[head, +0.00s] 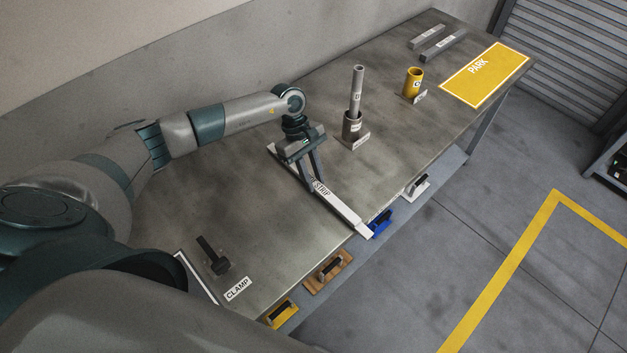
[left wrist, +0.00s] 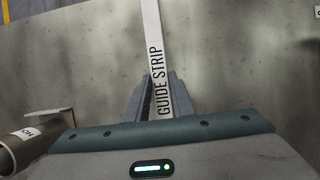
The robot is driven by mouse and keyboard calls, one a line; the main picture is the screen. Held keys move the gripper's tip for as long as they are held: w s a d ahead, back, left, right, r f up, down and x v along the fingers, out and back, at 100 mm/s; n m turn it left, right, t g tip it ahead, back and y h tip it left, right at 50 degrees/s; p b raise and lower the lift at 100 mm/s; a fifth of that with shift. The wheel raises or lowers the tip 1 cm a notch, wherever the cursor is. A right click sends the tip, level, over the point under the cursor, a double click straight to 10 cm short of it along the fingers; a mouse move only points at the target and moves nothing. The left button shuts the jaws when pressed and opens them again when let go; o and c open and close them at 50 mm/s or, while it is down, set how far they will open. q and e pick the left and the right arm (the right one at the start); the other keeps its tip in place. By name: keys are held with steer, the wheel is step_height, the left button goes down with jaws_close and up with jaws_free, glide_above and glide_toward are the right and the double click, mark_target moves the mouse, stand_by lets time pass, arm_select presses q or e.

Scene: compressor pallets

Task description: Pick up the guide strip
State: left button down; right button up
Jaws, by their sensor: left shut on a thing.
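The guide strip (head: 345,212) is a long, light bar with "GUIDE STRIP" lettering, lying diagonally across the table in the head view, its near end by the table's front edge. It also shows in the left wrist view (left wrist: 152,35), running up from between the fingers. My left gripper (head: 314,184) points down at the strip and is shut on it, near the lettering. The left wrist view shows the fingers (left wrist: 158,100) on both sides of the strip. I cannot tell whether the strip is raised off the table. My right gripper is not in view.
A grey tube (head: 357,85) stands in a holder right of the strip, with a yellow cup (head: 414,82) beyond. A dark clamp (head: 213,254) lies front left. The yellow PARK area (head: 490,77) is empty.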

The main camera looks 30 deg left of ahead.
arm_select(q)
steer(key=shift+r, duration=0.3)
step_height(320, 180, up, 2)
steer(key=shift+r+b, duration=0.15)
steer(key=shift+b, duration=0.95)
steer(key=s+d+r+b, duration=0.4)
steer(key=d+r, duration=0.3)
steer(key=d, duration=0.4)
steer(key=shift+r, duration=0.3)
